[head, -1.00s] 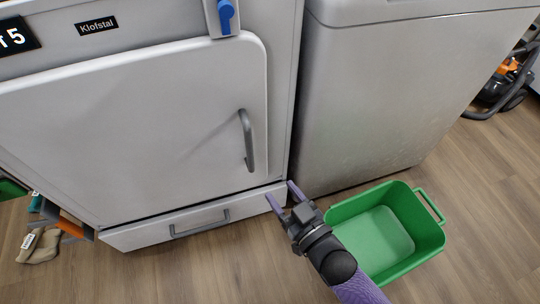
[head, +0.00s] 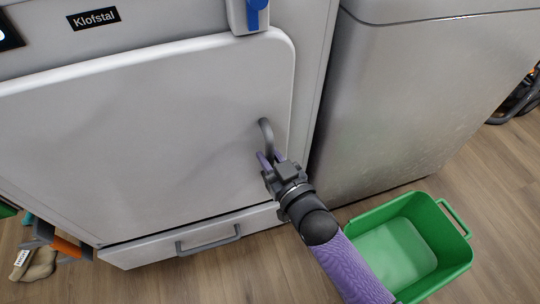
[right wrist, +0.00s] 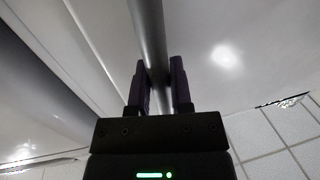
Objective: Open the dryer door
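The dryer door (head: 150,130) is a large white panel, shut flush against the front of the dryer. Its curved grey handle (head: 266,131) is near the right edge; its lower part is hidden by my gripper. My right gripper (head: 269,158) is at the handle, with its two purple fingers apart. In the right wrist view the handle bar (right wrist: 150,40) runs between the fingers (right wrist: 159,85), one on each side. I see no clear squeeze on the bar. My left gripper is not in view.
A drawer with a grey handle (head: 208,240) lies below the door. A grey appliance (head: 410,100) stands at the right. A green bin (head: 448,262) is on the floor beside my right arm. A blue-tipped fixture (head: 256,8) sits above the door's upper right.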

